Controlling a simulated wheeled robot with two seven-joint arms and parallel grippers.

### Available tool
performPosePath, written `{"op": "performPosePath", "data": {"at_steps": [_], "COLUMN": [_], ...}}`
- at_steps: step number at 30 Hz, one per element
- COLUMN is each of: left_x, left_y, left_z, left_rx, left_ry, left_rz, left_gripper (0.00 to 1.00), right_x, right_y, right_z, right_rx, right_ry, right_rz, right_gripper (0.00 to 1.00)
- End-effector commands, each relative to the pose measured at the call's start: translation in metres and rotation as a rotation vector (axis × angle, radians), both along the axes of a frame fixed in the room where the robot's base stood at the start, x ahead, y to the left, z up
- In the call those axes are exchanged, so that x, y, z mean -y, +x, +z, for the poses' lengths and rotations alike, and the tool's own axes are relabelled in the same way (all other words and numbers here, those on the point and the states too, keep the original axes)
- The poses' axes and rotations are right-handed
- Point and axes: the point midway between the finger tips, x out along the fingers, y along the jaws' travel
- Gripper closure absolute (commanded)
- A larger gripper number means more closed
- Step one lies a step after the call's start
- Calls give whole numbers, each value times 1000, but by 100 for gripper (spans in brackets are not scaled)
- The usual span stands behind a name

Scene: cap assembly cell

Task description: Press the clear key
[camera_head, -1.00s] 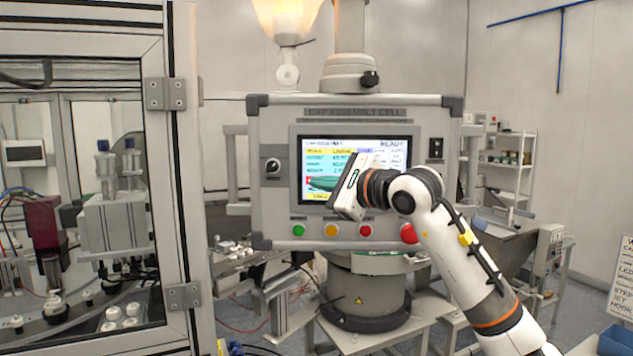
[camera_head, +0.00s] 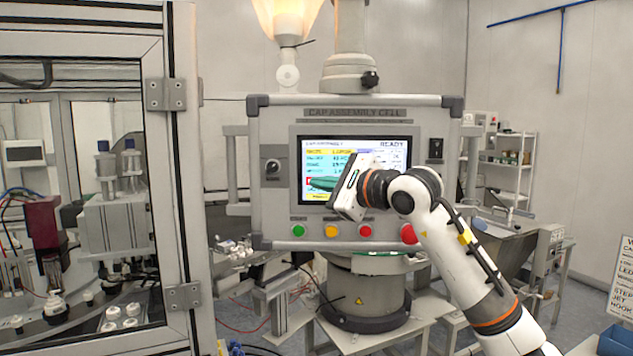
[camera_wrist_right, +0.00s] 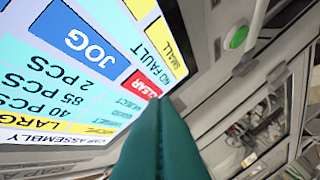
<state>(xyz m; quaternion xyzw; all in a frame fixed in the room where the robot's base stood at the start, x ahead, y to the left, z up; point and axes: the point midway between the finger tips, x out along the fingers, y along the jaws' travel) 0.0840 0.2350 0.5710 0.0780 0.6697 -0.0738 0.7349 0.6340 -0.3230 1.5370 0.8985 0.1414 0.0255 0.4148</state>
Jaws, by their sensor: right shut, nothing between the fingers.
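The red clear key (camera_wrist_right: 141,85) shows on the touchscreen in the right wrist view, beside the blue JOG key (camera_wrist_right: 88,45). The lit screen (camera_head: 345,146) sits in the grey operator panel in the head view. My right gripper (camera_head: 313,184) is shut and empty, its green fingers pointing at the screen's lower left. In the right wrist view the closed fingertips (camera_wrist_right: 160,101) lie at the clear key's edge and cover a little beside it. I cannot tell whether they touch the glass. My left gripper is not in view.
Below the screen are a green button (camera_head: 298,230), a yellow button (camera_head: 331,231), a red button (camera_head: 365,231) and a larger red button (camera_head: 408,234). A dark rotary switch (camera_head: 272,166) is left of the screen. A framed machine enclosure (camera_head: 183,220) stands at left.

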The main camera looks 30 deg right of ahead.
Motion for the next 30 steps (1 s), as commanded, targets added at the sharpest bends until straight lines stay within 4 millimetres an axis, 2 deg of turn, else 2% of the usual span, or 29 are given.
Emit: {"op": "performPosePath", "data": {"at_steps": [30], "left_x": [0], "left_y": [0], "left_z": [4], "left_rx": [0], "left_ry": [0], "left_rz": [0], "left_gripper": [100], "right_x": [5], "right_y": [9], "right_z": [1], "right_rx": [0], "right_ry": [1], "right_rz": [0], "right_gripper": [100]}}
